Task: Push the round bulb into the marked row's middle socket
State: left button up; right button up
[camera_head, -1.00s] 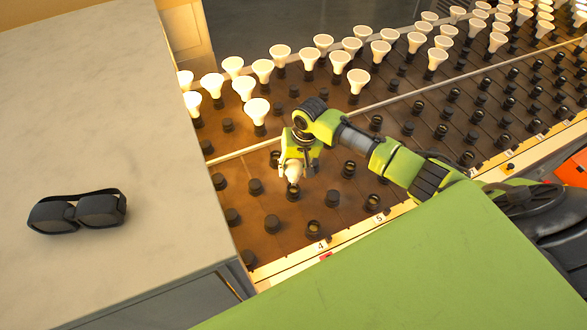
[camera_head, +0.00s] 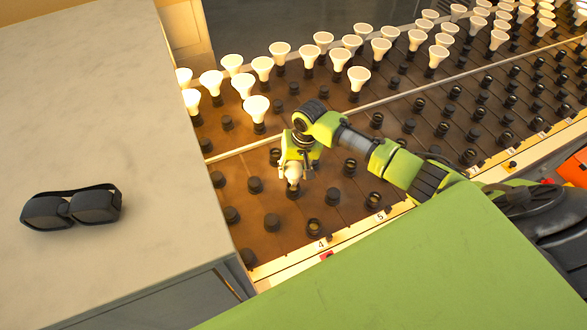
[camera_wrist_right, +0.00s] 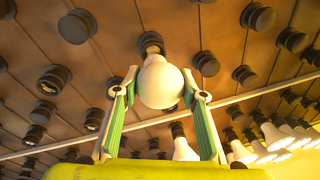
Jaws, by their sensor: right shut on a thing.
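The round bulb (camera_head: 293,172) is white and is held in my right gripper (camera_head: 294,168), with its base end down. In the right wrist view the bulb (camera_wrist_right: 161,82) sits between the two green fingers of the gripper (camera_wrist_right: 160,88), which are shut on it. The middle socket (camera_head: 293,194) of the row labelled 4 is directly below the bulb. In the wrist view this dark socket (camera_wrist_right: 151,42) shows just beyond the bulb. The bulb's base is at the socket mouth; I cannot tell how deep it sits. A red marker (camera_head: 326,256) is beside label 4 (camera_head: 321,244). My left gripper is out of view.
Open sockets and black-capped ones surround the bulb, including a front socket (camera_head: 313,227) and a back socket (camera_head: 275,157). A rail (camera_head: 240,152) separates them from several lit reflector bulbs (camera_head: 257,107). Dark goggles (camera_head: 72,208) lie on the pale counter (camera_head: 110,120) at left.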

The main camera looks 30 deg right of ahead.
jog(key=shift+f+b, duration=0.6)
jog(key=shift+f, duration=0.8)
jog(key=o, duration=1.1)
jog(key=shift+o, duration=0.2)
jog(key=shift+r, duration=0.2)
jog(key=r, duration=0.3)
jog(key=s+r, duration=0.1)
jog(key=r, duration=0.3)
jog(key=d+r, duration=0.1)
jog(key=r, duration=0.3)
jog(key=shift+s+r, duration=0.25)
jog(key=shift+s, duration=0.1)
jog(key=shift+s, duration=0.1)
